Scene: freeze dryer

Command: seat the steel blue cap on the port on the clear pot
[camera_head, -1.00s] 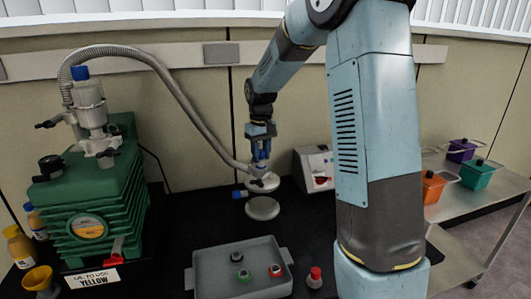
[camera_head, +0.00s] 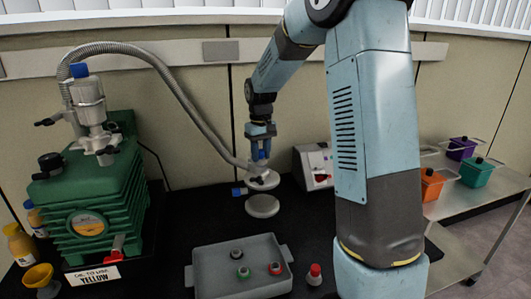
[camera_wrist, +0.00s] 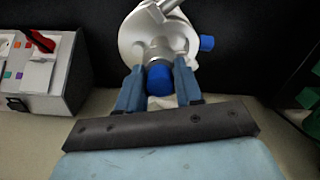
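The clear pot's pale round lid (camera_head: 263,180) sits above a round base (camera_head: 262,206); its clear wall is hardly visible. In the wrist view the lid (camera_wrist: 137,34) carries a grey metal port (camera_wrist: 159,50). My gripper (camera_head: 261,151) points down over the lid. The blue cap (camera_wrist: 160,82) is between my two fingers (camera_wrist: 160,78), which appear closed on its sides. The cap is in line with the port, close above or on it; I cannot tell whether they touch. It also shows below the fingers in the head view (camera_head: 262,156).
A second blue knob (camera_wrist: 207,43) sticks out sideways by the lid. A grey hose (camera_head: 185,105) runs from the green pump (camera_head: 95,195) to the lid. A grey tray (camera_head: 215,262) with small capped items stands in front. A white box (camera_head: 315,165) stands behind right.

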